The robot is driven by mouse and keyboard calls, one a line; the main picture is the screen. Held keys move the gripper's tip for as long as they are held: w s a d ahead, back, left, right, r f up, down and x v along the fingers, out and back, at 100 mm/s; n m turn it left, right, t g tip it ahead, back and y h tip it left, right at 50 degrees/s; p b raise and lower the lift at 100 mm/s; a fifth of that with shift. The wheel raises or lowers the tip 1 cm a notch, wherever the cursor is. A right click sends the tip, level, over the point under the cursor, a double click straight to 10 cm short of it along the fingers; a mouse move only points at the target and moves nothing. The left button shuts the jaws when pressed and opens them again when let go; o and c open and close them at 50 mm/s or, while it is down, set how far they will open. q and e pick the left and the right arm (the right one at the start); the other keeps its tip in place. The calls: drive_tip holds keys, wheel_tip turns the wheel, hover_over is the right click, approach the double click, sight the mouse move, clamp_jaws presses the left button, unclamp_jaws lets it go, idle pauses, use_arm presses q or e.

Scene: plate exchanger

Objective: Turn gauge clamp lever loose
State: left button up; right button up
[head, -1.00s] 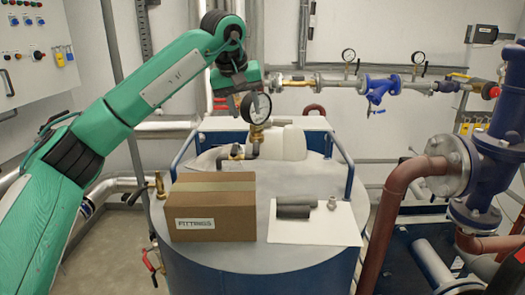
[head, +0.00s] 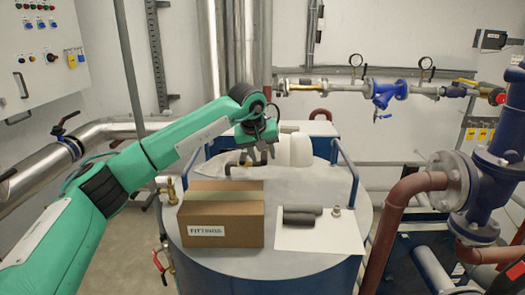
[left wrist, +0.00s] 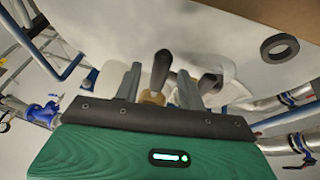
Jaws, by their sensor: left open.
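My left gripper (head: 257,158) points down over the blue tank's top, behind the cardboard box. Its two fingers show apart in the left wrist view (left wrist: 159,72). Between them in that view is a dark rounded bar (left wrist: 162,65), apparently a lever, with a brass piece (left wrist: 153,97) at its base. The fingers stand either side of it with visible gaps. Part of a dark pipe (head: 238,172) shows below the gripper in the head view. My right gripper is not in view.
The FITTINGS box (head: 222,213) stands in front of the gripper. A white jug (head: 300,150) is close on the gripper's right. Blue rails (head: 345,170) flank the tank (head: 300,262).

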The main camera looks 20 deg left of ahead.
use_arm(q)
clamp_jaws()
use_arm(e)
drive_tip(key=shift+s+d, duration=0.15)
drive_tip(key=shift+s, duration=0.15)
